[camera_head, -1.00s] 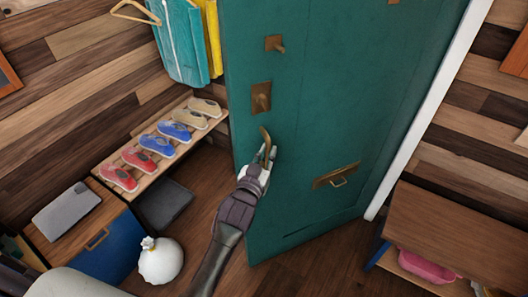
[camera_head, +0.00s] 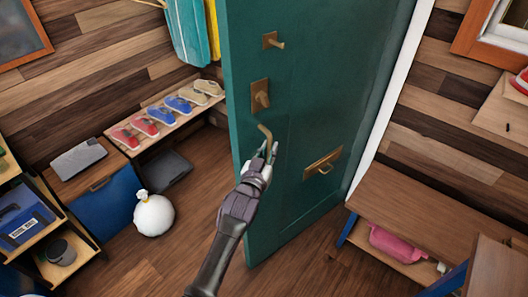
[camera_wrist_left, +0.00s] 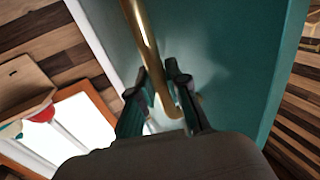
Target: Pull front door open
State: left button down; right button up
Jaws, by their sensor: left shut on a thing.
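The teal front door (camera_head: 310,100) stands ajar, its free edge on the left and the white frame (camera_head: 388,105) on its right. A brass pull handle (camera_head: 264,131) is on the door near its free edge. My left gripper (camera_head: 268,150) is shut on the lower part of the handle. In the left wrist view, the two fingers of the gripper (camera_wrist_left: 165,95) sit on either side of the brass bar (camera_wrist_left: 143,35). A brass lock plate (camera_head: 260,94) and a letter slot (camera_head: 322,164) are also on the door. My right gripper is not in view.
A shoe rack (camera_head: 177,118) with several shoes stands left of the door. A white bag (camera_head: 154,215) sits on the wooden floor near a blue cabinet (camera_head: 108,207). A wooden bench (camera_head: 425,205) with a pink item below stands at the right.

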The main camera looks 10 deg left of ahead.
pick_arm(q)
jog(key=c, duration=1.3)
grip_release()
jog(key=shift+w+d+r, duration=0.1)
jog(key=shift+d+r, duration=0.25)
jog(key=shift+o, duration=0.8)
jog(key=shift+w+d+f, duration=0.15)
jog(key=shift+f, duration=0.05)
jog(key=shift+s+a, duration=0.25)
jog(key=shift+s, duration=0.05)
jog(key=s+a, duration=0.1)
jog(key=s, duration=1)
jog(key=shift+s+a, duration=0.2)
jog(key=shift+a, duration=0.1)
